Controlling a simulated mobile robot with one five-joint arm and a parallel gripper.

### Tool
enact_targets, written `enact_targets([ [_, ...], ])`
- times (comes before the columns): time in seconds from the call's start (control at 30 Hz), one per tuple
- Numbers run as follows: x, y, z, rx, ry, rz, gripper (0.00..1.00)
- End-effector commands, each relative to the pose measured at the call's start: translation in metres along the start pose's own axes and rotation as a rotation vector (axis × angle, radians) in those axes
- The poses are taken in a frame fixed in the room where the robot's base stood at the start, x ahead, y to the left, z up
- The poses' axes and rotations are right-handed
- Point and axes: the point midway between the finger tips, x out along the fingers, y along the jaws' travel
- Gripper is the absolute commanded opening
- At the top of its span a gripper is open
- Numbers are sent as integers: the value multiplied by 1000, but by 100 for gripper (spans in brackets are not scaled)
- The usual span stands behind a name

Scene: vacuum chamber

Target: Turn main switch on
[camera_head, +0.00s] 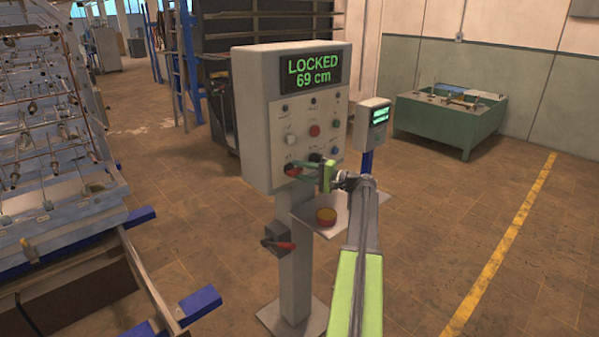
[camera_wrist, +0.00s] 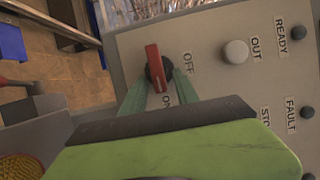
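The main switch is a red rotary handle (camera_wrist: 155,68) on a dark round base, on the grey control panel (camera_wrist: 215,75). OFF and ON are printed beside it. The handle lies lengthwise in the wrist view, its lower end near ON; I cannot tell which end is the pointer. In the head view the switch (camera_head: 291,169) is at the panel's lower left, partly hidden by my gripper. My gripper (camera_wrist: 158,80) has its two green fingers apart on either side of the switch, with gaps visible. It also shows in the head view (camera_head: 293,169).
The panel's display (camera_head: 314,71) reads LOCKED 69 cm. A box with a red lever (camera_head: 280,245) is on the pedestal (camera_head: 296,270). A shelf beside it holds a round red-and-yellow item (camera_head: 326,216). A smaller display (camera_head: 378,118) stands behind. Pipework fills the left; open floor is at right.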

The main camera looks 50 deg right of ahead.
Motion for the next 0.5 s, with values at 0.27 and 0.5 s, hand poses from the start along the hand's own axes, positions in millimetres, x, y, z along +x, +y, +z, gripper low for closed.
enact_targets([
  [0.27,-8,0,-1,0,2,-1,36],
  [0.5,-65,0,0,0,5,-1,36],
])
